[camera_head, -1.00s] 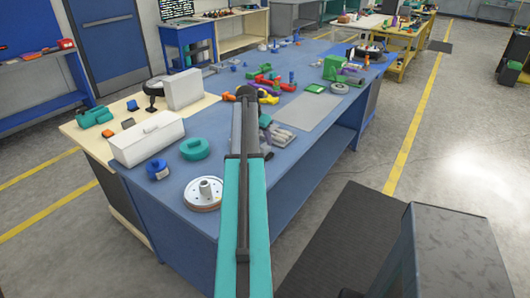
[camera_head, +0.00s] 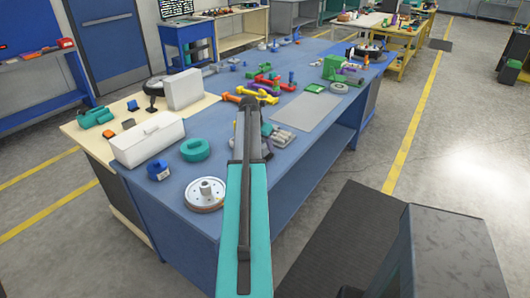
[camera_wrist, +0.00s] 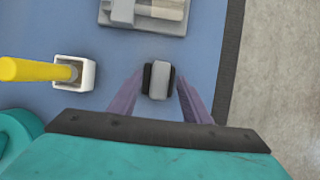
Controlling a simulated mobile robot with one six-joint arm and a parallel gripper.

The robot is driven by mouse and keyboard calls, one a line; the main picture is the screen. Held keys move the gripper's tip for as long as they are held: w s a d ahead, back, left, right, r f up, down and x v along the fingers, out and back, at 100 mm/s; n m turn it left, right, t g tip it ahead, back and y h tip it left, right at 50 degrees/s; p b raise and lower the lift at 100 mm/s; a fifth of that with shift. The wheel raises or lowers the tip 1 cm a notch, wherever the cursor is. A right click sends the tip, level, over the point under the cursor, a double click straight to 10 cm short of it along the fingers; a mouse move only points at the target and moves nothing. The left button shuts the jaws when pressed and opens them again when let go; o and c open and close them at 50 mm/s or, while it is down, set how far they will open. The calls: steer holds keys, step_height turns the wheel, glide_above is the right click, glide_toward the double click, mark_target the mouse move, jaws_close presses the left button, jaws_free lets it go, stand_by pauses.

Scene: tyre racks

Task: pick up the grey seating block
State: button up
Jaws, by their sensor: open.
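In the wrist view, a small grey block (camera_wrist: 160,80) with black sides sits on the blue tabletop. It looks like the grey seating block. My gripper (camera_wrist: 158,92) is open, with its purple fingers on either side of the block. I see no clear contact between fingers and block. In the head view, my teal arm reaches over the blue bench and hides the block.
A white square socket (camera_wrist: 75,73) with a yellow-handled piece stands left of the block. A grey fixture (camera_wrist: 150,12) lies beyond it. The bench edge (camera_wrist: 229,60) is close on the right. A teal ring (camera_head: 195,149) and a round flanged part (camera_head: 205,194) lie on the bench.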

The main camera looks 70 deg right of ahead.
steer(key=shift+x, duration=1.1)
jaws_close()
steer(key=shift+r, duration=0.2)
steer(key=shift+r+b, duration=0.5)
steer(key=shift+r, duration=0.65)
steer(key=w+a+r+b, duration=0.1)
steer(key=w+a+b, duration=0.1)
steer(key=w+a, duration=0.2)
steer(key=w+a+r+b, duration=0.1)
steer(key=w+a, duration=0.3)
steer(key=a, duration=0.6)
steer(key=shift+r+b, duration=0.2)
steer(key=shift+b, duration=0.4)
